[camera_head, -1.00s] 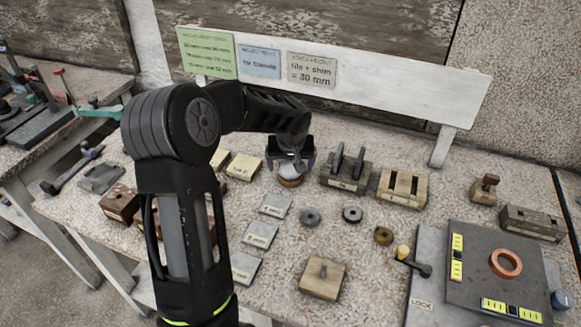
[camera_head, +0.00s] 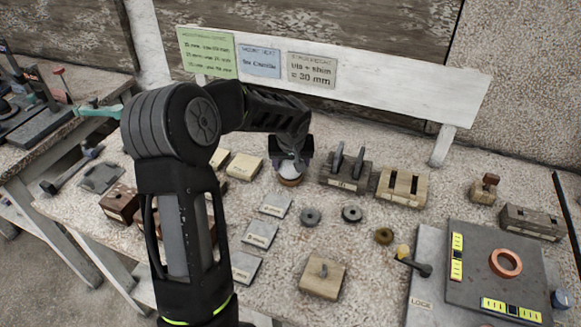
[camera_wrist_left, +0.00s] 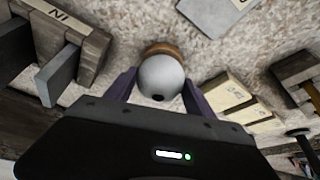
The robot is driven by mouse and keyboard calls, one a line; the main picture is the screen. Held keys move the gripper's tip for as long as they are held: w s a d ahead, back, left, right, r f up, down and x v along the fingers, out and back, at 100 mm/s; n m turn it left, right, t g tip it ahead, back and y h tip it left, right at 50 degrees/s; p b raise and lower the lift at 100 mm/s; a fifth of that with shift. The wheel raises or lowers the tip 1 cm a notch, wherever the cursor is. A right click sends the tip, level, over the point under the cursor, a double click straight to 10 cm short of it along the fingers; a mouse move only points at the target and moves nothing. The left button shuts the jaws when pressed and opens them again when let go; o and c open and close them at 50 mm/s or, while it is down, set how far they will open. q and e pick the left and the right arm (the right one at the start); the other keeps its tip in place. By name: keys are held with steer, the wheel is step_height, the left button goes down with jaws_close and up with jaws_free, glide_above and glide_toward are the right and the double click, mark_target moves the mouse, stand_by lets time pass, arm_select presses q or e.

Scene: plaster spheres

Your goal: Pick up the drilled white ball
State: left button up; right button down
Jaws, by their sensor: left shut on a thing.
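The drilled white ball (camera_wrist_left: 160,77) shows in the left wrist view, with a dark hole on its near side. It sits at a round brown wooden ring or cup (camera_wrist_left: 161,49); I cannot tell whether it still rests on it. My left gripper (camera_wrist_left: 160,88) is shut on the ball, one finger on each side. In the head view the ball (camera_head: 289,171) shows as a pale shape just below my left gripper (camera_head: 290,160), above the brown ring (camera_head: 290,182). My right gripper is not in view.
A slotted wooden block with upright plates (camera_head: 345,172) and another slotted block (camera_head: 403,187) stand right of the ball. Pale labelled tiles (camera_head: 261,234) and small discs (camera_head: 352,214) lie in front. A dark plate with a copper ring (camera_head: 506,263) is at the right.

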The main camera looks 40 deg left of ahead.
arm_select(q)
steer(key=c, duration=0.4)
steer(key=shift+o, duration=0.2)
step_height(320, 180, up, 10)
steer(key=b, duration=0.1)
stand_by(0.8)
